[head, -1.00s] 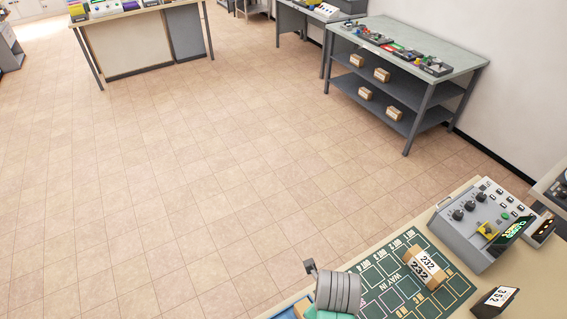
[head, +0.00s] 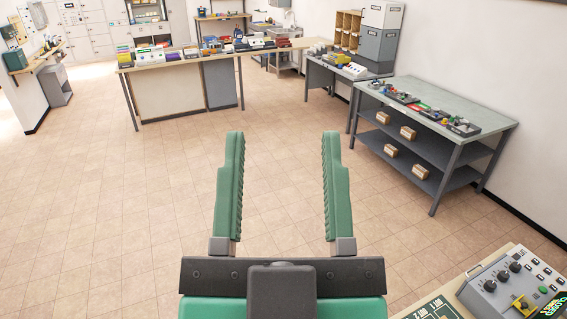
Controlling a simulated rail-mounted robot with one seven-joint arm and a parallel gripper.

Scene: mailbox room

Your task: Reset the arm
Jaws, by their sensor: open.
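My gripper (head: 282,185) is large in the lower middle of the head view. Its two green ridged fingers point away from me and stand wide apart. Nothing is between them; only tiled floor shows there. The gripper is in the air, left of the near table (head: 440,305) at the bottom right, and apart from it. The rest of my arm is hidden below the picture's edge.
A grey control box (head: 515,285) with knobs stands on the near table. A grey shelf table (head: 440,108) with trays and small boxes stands at the right wall. A long counter (head: 180,68) stands farther back. The tiled floor (head: 100,190) between is clear.

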